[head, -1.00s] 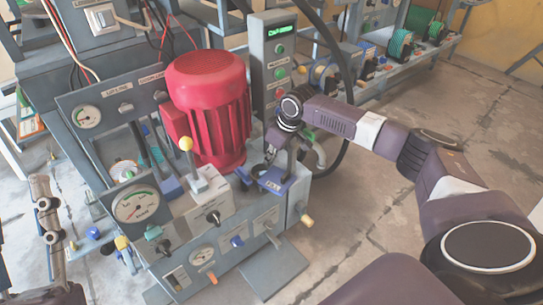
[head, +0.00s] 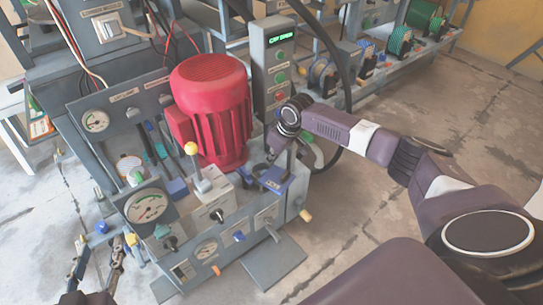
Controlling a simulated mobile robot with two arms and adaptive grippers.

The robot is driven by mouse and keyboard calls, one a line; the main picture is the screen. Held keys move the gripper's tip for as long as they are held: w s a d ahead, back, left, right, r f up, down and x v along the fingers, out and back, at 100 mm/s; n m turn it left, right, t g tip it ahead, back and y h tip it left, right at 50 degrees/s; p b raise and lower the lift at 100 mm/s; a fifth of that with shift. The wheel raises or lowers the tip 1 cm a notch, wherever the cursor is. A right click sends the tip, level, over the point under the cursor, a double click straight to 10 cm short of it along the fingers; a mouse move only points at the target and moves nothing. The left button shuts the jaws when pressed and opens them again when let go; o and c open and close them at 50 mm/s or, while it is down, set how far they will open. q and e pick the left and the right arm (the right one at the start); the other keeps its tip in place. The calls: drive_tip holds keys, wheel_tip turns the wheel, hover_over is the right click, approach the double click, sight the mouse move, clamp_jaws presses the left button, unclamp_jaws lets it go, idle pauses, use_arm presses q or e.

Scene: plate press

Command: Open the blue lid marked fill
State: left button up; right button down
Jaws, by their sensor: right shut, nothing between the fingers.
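The blue lid (head: 274,184) marked fill is at the right front corner of the press's top, just right of the red motor (head: 213,110). A dark round shape shows beside it, partly hidden by my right gripper (head: 276,160). That gripper points down, shut and empty, right at the lid; I cannot tell whether they touch. The lid's exact tilt is hard to see. My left gripper (head: 98,245) is at the lower left with its fingers spread apart, empty, away from the lid.
A yellow-knobbed lever (head: 191,149) stands left of the lid. A panel with a green display (head: 282,39), seemingly reading "CAP OPEN", rises behind. A pressure gauge (head: 147,206) is at the front left. The floor (head: 400,230) on the right is clear.

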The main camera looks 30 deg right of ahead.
drive_tip(key=shift+s+p, duration=0.3)
drive_tip(key=shift+p, duration=0.85)
drive_tip(key=p, duration=0.2)
drive_tip(key=m+p, duration=0.1)
drive_tip(key=p, duration=0.1)
drive_tip(key=shift+s+d+r+m+h, duration=0.2)
drive_tip(key=shift+s+m+h, duration=0.1)
drive_tip(key=shift+s, duration=0.1)
drive_tip(key=shift+s+f+p, duration=0.15)
drive_tip(key=shift+p, duration=0.4)
use_arm(q)
drive_tip(key=s+a+f+g+y, duration=0.1)
drive_tip(key=s+a+f+g, duration=0.1)
drive_tip(key=s+f+g, duration=0.3)
drive_tip(key=s+a+f+g+y, duration=0.1)
drive_tip(key=s+a+f+g, duration=0.2)
drive_tip(key=s+f+g, duration=0.3)
drive_tip(key=shift+s+a+f+y, duration=0.35)
drive_tip(key=shift+s+f+y, duration=0.05)
drive_tip(key=shift+s+f, duration=2.3)
use_arm(e)
drive_tip(key=shift+d+f+m, duration=0.1)
drive_tip(key=shift+f+m, duration=0.05)
drive_tip(key=shift+m, duration=0.25)
use_arm(q)
drive_tip(key=shift+n, duration=0.3)
